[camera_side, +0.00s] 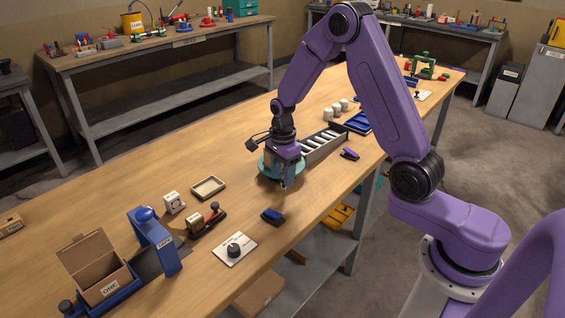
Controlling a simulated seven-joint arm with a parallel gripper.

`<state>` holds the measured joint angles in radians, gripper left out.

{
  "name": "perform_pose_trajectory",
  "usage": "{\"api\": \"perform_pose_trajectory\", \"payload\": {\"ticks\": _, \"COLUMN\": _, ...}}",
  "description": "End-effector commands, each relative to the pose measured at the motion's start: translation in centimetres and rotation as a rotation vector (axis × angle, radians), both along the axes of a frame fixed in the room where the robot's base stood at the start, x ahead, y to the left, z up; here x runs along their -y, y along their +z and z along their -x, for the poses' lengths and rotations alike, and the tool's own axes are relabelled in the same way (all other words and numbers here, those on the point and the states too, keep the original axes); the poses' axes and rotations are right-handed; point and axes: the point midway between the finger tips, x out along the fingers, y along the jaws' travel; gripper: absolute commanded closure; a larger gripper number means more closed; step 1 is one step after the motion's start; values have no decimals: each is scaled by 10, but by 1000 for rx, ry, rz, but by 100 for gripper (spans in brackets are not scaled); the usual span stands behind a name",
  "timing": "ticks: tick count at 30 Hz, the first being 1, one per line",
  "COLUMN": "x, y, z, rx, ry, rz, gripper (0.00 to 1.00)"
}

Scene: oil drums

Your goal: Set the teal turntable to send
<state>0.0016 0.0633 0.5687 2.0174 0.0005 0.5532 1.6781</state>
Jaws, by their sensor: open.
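The teal turntable (264,170) is a round disc on the wooden bench, in the middle of the picture. A brown block-like thing stands on it at the left, partly hidden by my gripper. My gripper (285,184) points down over the right part of the turntable, its fingers at or just in front of the disc's near edge. It is open. I cannot tell whether a finger touches the disc. No marking that reads "send" can be made out at this size.
A grey slotted rack (324,143) stands right behind the turntable. A dark blue block (272,216) and a white plate with a black knob (234,249) lie nearer the front edge. A shallow tray (208,187) lies at the left. A cardboard box (92,262) stands at the near left.

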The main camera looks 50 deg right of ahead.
Motion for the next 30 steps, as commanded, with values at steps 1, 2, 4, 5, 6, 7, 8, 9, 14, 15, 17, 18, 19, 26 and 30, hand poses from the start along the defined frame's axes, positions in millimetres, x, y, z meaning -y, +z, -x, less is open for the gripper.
{"api": "perform_pose_trajectory", "payload": {"ticks": 1, "x": 0, "y": 3, "z": 0, "rx": 2, "ry": 0, "rz": 0, "gripper": 50}}
{"api": "perform_pose_trajectory", "payload": {"ticks": 2, "x": 0, "y": 5, "z": 0, "rx": 2, "ry": 0, "rz": 0, "gripper": 50}}
{"api": "perform_pose_trajectory", "payload": {"ticks": 4, "x": 0, "y": 13, "z": -1, "rx": 4, "ry": 0, "rz": 1, "gripper": 50}}
{"api": "perform_pose_trajectory", "payload": {"ticks": 5, "x": 0, "y": 17, "z": -1, "rx": 4, "ry": 0, "rz": 1, "gripper": 50}}
{"api": "perform_pose_trajectory", "payload": {"ticks": 6, "x": 0, "y": 24, "z": -1, "rx": 5, "ry": 1, "rz": 1, "gripper": 50}}
{"api": "perform_pose_trajectory", "payload": {"ticks": 7, "x": 0, "y": 29, "z": -1, "rx": 6, "ry": 1, "rz": 1, "gripper": 50}}
{"api": "perform_pose_trajectory", "payload": {"ticks": 8, "x": 0, "y": 35, "z": -1, "rx": 6, "ry": 1, "rz": 1, "gripper": 50}}
{"api": "perform_pose_trajectory", "payload": {"ticks": 9, "x": 0, "y": 44, "z": -1, "rx": 6, "ry": 1, "rz": 0, "gripper": 50}}
{"api": "perform_pose_trajectory", "payload": {"ticks": 14, "x": 0, "y": 78, "z": -1, "rx": 8, "ry": 0, "rz": 0, "gripper": 50}}
{"api": "perform_pose_trajectory", "payload": {"ticks": 15, "x": 0, "y": 87, "z": -1, "rx": 8, "ry": 0, "rz": 0, "gripper": 50}}
{"api": "perform_pose_trajectory", "payload": {"ticks": 17, "x": 0, "y": 99, "z": -1, "rx": 7, "ry": -1, "rz": 0, "gripper": 50}}
{"api": "perform_pose_trajectory", "payload": {"ticks": 18, "x": 0, "y": 108, "z": -1, "rx": 8, "ry": -1, "rz": 0, "gripper": 50}}
{"api": "perform_pose_trajectory", "payload": {"ticks": 19, "x": 0, "y": 114, "z": -1, "rx": 8, "ry": -1, "rz": 0, "gripper": 50}}
{"api": "perform_pose_trajectory", "payload": {"ticks": 26, "x": 0, "y": 154, "z": 0, "rx": 5, "ry": 0, "rz": 0, "gripper": 50}}
{"api": "perform_pose_trajectory", "payload": {"ticks": 30, "x": 0, "y": 168, "z": 0, "rx": 4, "ry": 0, "rz": 0, "gripper": 50}}
